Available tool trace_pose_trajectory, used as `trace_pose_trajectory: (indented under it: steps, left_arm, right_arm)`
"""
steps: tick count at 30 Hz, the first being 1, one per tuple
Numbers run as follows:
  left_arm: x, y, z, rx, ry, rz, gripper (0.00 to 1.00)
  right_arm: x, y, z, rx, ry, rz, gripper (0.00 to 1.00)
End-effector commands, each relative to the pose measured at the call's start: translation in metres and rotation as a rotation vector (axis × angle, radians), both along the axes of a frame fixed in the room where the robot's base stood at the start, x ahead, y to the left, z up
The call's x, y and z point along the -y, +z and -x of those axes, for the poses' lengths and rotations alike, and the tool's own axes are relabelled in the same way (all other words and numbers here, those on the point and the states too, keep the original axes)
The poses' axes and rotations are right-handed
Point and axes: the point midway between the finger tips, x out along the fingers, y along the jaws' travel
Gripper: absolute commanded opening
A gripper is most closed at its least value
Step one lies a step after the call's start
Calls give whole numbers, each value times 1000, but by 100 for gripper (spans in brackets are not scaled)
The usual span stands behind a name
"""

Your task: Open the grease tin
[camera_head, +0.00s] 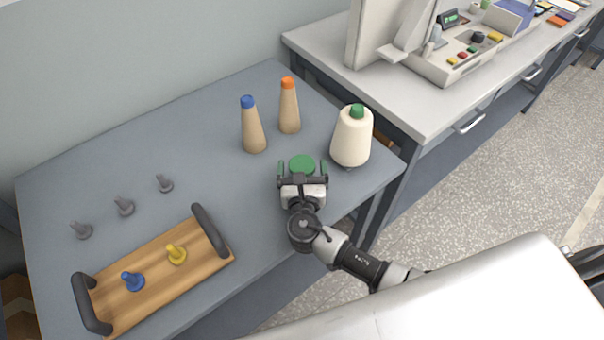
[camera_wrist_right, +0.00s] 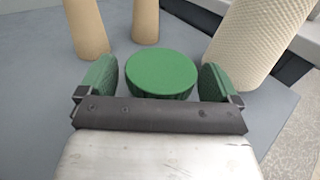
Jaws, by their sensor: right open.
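The grease tin (camera_head: 302,163) is a small round tin with a green lid, standing on the grey-blue table near its right edge. It also shows in the right wrist view (camera_wrist_right: 161,72), where its flat lid faces up and seems closed. My right gripper (camera_head: 302,172) is open at the tin. Its green-padded fingers stand to the left and right of the tin with a visible gap on each side in the right wrist view (camera_wrist_right: 158,84). The tin's lower part is partly hidden behind the gripper body. My left gripper is not in view.
A cream yarn cone (camera_head: 351,138) stands close right of the tin. Tan cones with blue (camera_head: 253,128) and orange (camera_head: 289,108) tops stand behind it. A wooden tray (camera_head: 160,275) with dark handles holds blue and yellow bobbins. Several grey pegs (camera_head: 124,206) stand at left. The table's middle is clear.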

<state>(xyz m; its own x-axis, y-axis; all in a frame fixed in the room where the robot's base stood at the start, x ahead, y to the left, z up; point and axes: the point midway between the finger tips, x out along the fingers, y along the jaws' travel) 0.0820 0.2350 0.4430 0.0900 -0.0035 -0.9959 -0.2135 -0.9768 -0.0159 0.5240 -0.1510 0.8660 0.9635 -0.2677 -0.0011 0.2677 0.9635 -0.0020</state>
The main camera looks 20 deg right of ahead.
Motion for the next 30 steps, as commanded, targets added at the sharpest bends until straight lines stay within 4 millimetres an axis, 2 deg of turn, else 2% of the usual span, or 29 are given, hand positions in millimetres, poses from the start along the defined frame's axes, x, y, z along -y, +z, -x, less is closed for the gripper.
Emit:
trace_pose_trajectory:
  steps: [6,7,17,26,30]
  left_arm:
    - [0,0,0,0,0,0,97]
    - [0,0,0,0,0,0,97]
    - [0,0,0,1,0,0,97]
    - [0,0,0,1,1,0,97]
    - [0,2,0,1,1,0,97]
  right_arm:
    - [0,0,-1,1,0,-2,93]
    - [0,0,-1,1,0,-2,90]
    - [0,0,-1,0,0,-2,40]
    - [0,3,-1,2,0,-3,40]
    - [0,14,-1,3,0,-4,40]
